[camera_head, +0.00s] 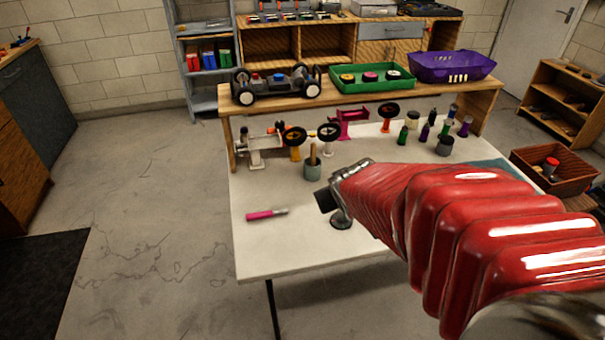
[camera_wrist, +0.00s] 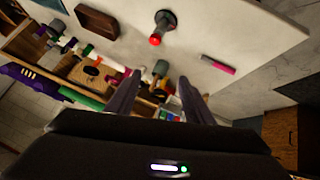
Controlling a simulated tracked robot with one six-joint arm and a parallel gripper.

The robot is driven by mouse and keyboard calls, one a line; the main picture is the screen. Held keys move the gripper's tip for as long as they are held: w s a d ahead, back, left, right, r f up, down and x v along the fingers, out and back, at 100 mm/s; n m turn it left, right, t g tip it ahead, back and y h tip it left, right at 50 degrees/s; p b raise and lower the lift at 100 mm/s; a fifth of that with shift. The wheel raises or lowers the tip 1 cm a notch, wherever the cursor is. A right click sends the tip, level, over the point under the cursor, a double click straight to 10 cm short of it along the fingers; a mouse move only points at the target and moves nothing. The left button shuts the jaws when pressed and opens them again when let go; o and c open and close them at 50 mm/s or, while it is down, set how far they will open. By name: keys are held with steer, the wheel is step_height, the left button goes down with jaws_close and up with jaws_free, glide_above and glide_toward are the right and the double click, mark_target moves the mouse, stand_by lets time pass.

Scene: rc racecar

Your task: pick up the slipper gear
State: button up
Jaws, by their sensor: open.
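I cannot tell for certain which thing is the slipper gear. My gripper (camera_head: 324,200) is in the air over the front half of the white table, well short of that tray. In the wrist view my gripper (camera_wrist: 160,76) has its two dark fingers apart, with nothing visibly held between them.
A pink-handled tool (camera_head: 266,214) lies on the white table (camera_head: 270,250). A dark round-based stand (camera_head: 341,221) is near my gripper. Stands with black wheels, a cup (camera_head: 312,170) and several bottles crowd the back. A car chassis (camera_head: 275,83) and purple bin (camera_head: 450,67) flank the tray.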

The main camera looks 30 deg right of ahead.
steer(key=d+f+t+y, duration=0.2)
steer(key=d+f, duration=0.2)
steer(key=f, duration=0.4)
steer(key=s+d+f+t+y, duration=0.1)
steer(key=d+f, duration=0.3)
steer(key=f, duration=0.4)
steer(key=shift+s+d+f+t+y, duration=0.15)
steer(key=shift+d+f+t+y, duration=0.2)
steer(key=shift+t, duration=0.45)
steer(key=shift+r, duration=0.15)
